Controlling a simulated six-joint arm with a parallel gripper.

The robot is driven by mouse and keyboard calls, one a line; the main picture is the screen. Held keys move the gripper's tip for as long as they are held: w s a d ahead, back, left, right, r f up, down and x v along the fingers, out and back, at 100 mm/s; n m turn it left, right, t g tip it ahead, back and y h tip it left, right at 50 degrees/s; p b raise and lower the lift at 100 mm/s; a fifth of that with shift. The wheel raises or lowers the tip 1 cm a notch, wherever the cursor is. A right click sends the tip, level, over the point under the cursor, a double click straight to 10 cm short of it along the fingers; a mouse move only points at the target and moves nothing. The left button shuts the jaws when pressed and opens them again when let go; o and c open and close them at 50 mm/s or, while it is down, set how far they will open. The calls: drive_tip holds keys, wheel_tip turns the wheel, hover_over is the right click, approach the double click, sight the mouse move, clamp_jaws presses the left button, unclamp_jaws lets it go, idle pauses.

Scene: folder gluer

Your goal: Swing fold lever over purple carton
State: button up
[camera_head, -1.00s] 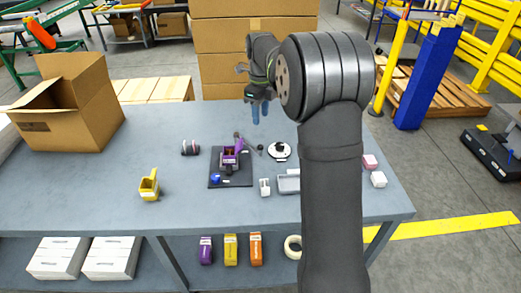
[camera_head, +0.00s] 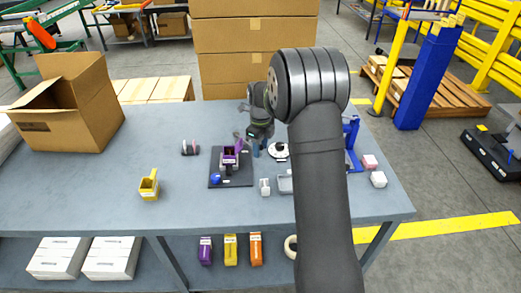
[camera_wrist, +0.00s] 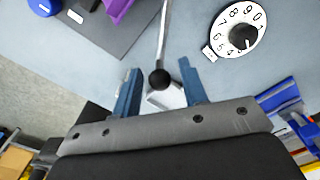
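The purple carton (camera_head: 229,156) stands upright and open-topped on a dark base plate (camera_head: 231,181) on the bench; its edge shows in the wrist view (camera_wrist: 118,8). The fold lever (camera_wrist: 163,35) is a thin metal rod with a black ball knob (camera_wrist: 160,78). It points away from the carton, beside the plate. My gripper (camera_wrist: 160,88) is open, with its blue fingers on either side of the knob and gaps visible on both sides. In the head view, my gripper (camera_head: 256,149) is low, just right of the carton, and hides the lever's knob end.
A white numbered dial (camera_wrist: 240,35) lies right of the lever. A blue knob (camera_head: 216,178) sits on the plate's front corner. A yellow holder (camera_head: 149,186), a small white block (camera_head: 265,187) and a grey tray (camera_head: 285,185) are nearby.

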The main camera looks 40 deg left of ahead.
drive_tip(key=shift+f, duration=0.75)
drive_tip(key=shift+c, duration=0.4)
clamp_jaws()
drive_tip(key=shift+s, duration=0.15)
drive_tip(key=shift+s+a+m, duration=0.35)
drive_tip(key=shift+s+m, duration=0.4)
drive_tip(key=shift+s, duration=0.15)
drive_tip(key=shift+s+a+m, duration=0.3)
drive_tip(key=shift+s+m, duration=0.45)
drive_tip(key=shift+s, duration=0.1)
drive_tip(key=shift+s+a+m, duration=0.45)
drive_tip(key=shift+s+m, duration=0.2)
drive_tip(key=shift+s, duration=0.1)
drive_tip(key=shift+s+a+m, duration=0.45)
drive_tip(key=shift+s+m, duration=0.2)
drive_tip(key=shift+s, duration=0.05)
